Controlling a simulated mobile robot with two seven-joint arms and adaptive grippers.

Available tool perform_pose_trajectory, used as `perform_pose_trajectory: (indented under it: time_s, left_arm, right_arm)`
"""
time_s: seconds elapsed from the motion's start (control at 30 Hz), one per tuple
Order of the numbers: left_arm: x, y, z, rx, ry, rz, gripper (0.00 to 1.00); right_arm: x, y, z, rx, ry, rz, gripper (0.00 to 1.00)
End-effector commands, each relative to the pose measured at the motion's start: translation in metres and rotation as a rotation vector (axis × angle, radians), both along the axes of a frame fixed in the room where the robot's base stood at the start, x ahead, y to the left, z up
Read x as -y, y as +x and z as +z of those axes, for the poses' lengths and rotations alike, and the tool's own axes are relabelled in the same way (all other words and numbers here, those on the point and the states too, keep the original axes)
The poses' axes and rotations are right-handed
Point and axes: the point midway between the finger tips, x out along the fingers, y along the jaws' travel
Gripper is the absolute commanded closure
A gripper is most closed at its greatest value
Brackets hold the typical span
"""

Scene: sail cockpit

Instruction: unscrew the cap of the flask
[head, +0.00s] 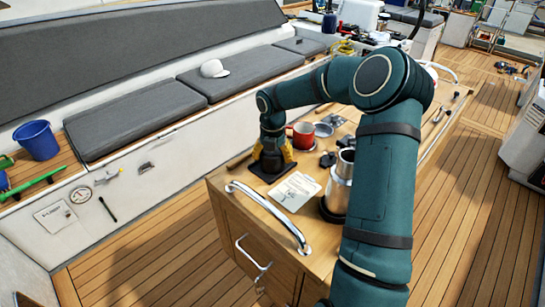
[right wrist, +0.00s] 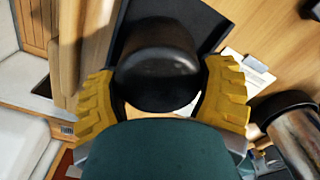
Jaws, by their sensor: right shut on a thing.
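My left gripper is not in view.
A red mug (head: 302,134) stands just behind the gripper. A white printed sheet (head: 295,191) lies between mat and flask. A metal grab rail (head: 268,216) runs along the table's near edge. Grey bench cushions (head: 135,121) and a blue bucket (head: 37,140) are at left.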

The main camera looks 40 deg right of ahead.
Motion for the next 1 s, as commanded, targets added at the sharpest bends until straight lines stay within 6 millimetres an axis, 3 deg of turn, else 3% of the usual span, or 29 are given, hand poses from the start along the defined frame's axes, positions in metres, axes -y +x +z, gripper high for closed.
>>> perform_pose_trajectory:
  time_s: [0.1,0.13,0.2,0.57,0.67,1.0]
  left_arm:
    - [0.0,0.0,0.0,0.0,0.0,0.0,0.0]
    - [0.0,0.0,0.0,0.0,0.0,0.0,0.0]
    - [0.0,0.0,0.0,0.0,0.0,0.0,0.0]
    - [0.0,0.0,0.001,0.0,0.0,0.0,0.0]
    - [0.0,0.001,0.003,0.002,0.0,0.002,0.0]
    - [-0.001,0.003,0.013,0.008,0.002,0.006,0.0]
  right_arm:
    - [0.0,0.0,-0.003,0.0,0.0,0.0,0.7]
    - [0.0,0.0,-0.003,0.0,0.0,0.0,0.17]
    - [0.0,0.0,-0.002,0.0,0.0,0.0,0.0]
    - [0.0,0.0,0.003,0.001,0.0,0.0,0.0]
    - [0.0,0.001,0.016,0.003,-0.002,0.0,0.0]
    - [0.0,0.001,0.085,0.003,-0.002,0.0,0.0]
